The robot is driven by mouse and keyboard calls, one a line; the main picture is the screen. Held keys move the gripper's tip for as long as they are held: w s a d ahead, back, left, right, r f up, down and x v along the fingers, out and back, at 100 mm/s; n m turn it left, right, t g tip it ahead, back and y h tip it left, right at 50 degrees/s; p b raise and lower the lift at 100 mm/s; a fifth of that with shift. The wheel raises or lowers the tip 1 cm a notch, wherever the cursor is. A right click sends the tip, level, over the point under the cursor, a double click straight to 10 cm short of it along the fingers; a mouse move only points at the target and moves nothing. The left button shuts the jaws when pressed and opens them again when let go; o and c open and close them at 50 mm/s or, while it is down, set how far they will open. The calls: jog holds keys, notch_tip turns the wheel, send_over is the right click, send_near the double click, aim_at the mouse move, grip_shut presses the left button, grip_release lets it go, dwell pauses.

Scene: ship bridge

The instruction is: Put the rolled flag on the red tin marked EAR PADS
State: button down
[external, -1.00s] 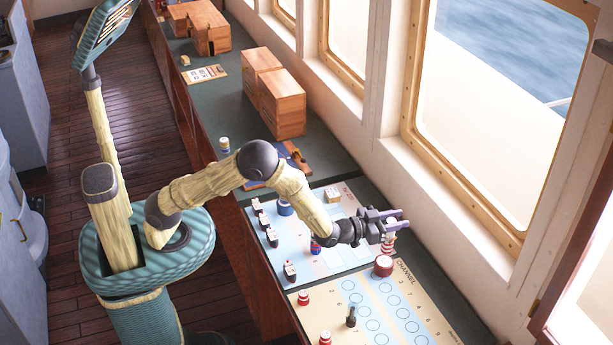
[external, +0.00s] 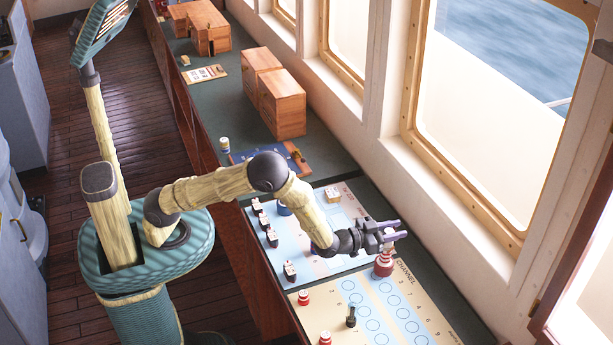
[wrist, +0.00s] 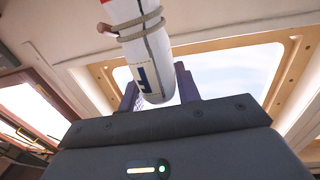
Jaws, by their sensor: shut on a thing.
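My gripper (external: 400,230) is shut on the rolled flag (external: 388,248), a white roll with red and blue marks. In the wrist view the rolled flag (wrist: 150,55) stands between the two fingers, with a cord wound around it. In the external view its lower part lines up with the top of the red tin (external: 383,268) on the counter, under my gripper. I cannot tell whether the flag touches the tin. The tin's lettering is too small to read.
Small red-and-white pieces (external: 304,298) and a dark peg (external: 351,317) stand on the cream chart marked CHANNEL (external: 415,300). Several black-and-white pieces (external: 289,270) line the pale blue chart's left side. The window wall (external: 450,235) runs close on the right.

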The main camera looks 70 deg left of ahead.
jog(key=shift+f, duration=0.2)
jog(key=c, duration=1)
grip_release()
jog(key=shift+a, duration=0.1)
jog(key=shift+r, duration=0.25)
jog(key=shift+s+f, duration=0.1)
jog(key=shift+s, duration=0.1)
jog(key=s+a+b, duration=0.1)
jog(key=s+b, duration=0.2)
jog(key=s, duration=0.8)
jog(key=shift+s, duration=0.3)
jog(key=shift+a, duration=0.1)
